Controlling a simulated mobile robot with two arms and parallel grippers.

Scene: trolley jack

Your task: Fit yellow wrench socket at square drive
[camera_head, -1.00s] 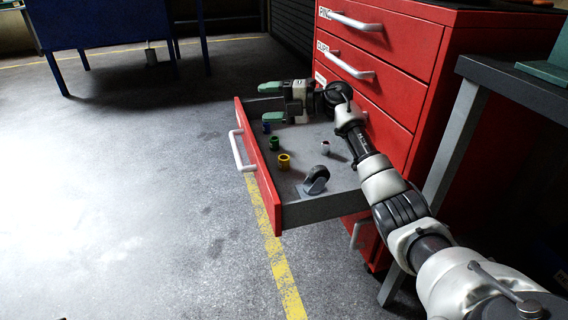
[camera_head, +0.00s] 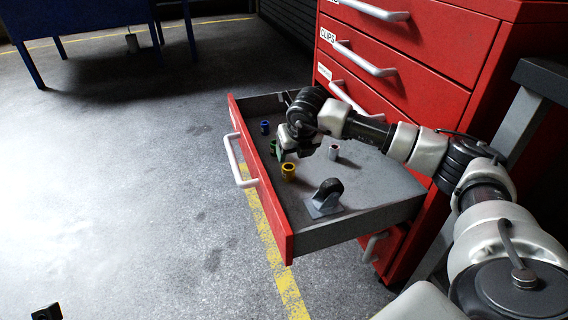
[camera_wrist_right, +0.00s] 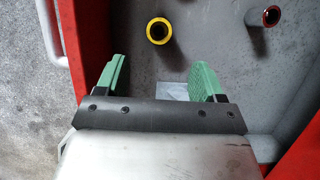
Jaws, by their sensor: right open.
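The yellow socket (camera_head: 288,172) stands upright in the open drawer; it also shows in the right wrist view (camera_wrist_right: 158,31), hollow end up. I do not see the square drive. My left gripper is not visible.
The red cabinet (camera_head: 430,45) rises behind. Open floor lies left.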

